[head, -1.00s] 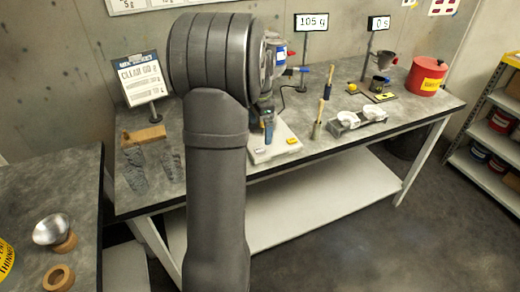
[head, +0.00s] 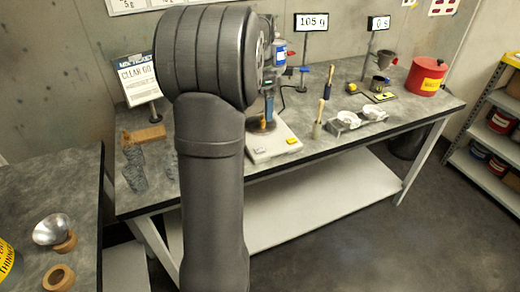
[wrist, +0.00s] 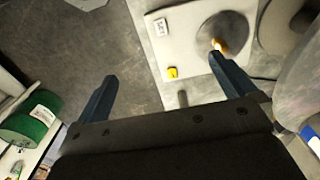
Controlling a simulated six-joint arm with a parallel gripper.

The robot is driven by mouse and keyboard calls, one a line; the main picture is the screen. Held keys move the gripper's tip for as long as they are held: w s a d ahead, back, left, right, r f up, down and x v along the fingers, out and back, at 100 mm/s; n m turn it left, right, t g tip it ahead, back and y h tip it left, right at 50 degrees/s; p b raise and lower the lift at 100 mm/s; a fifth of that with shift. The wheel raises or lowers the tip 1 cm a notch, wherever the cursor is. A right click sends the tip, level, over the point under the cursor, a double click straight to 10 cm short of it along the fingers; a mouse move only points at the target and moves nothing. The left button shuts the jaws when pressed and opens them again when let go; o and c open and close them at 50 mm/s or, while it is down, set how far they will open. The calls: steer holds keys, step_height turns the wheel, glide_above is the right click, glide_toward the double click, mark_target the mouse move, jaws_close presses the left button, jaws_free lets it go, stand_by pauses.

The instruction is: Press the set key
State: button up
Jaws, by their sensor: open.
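A pale scale (head: 272,151) stands near the front edge of the long bench, partly behind my arm. A yellow key (head: 291,141) sits on its front right part. In the wrist view the scale (wrist: 185,93) shows the yellow key (wrist: 172,72) and a small white label (wrist: 160,26) with dark lettering, which I cannot read for certain. A round dark plate (wrist: 225,35) lies on the scale. My gripper (wrist: 165,68) is open and empty; in the wrist picture the yellow key appears between its blue fingers. My gripper (head: 267,116) is over the scale, apparently without touching the key.
A red can (head: 426,76) stands at the far right. A display reads 105 g (head: 311,22).

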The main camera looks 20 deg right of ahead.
steer(key=shift+r, duration=0.5)
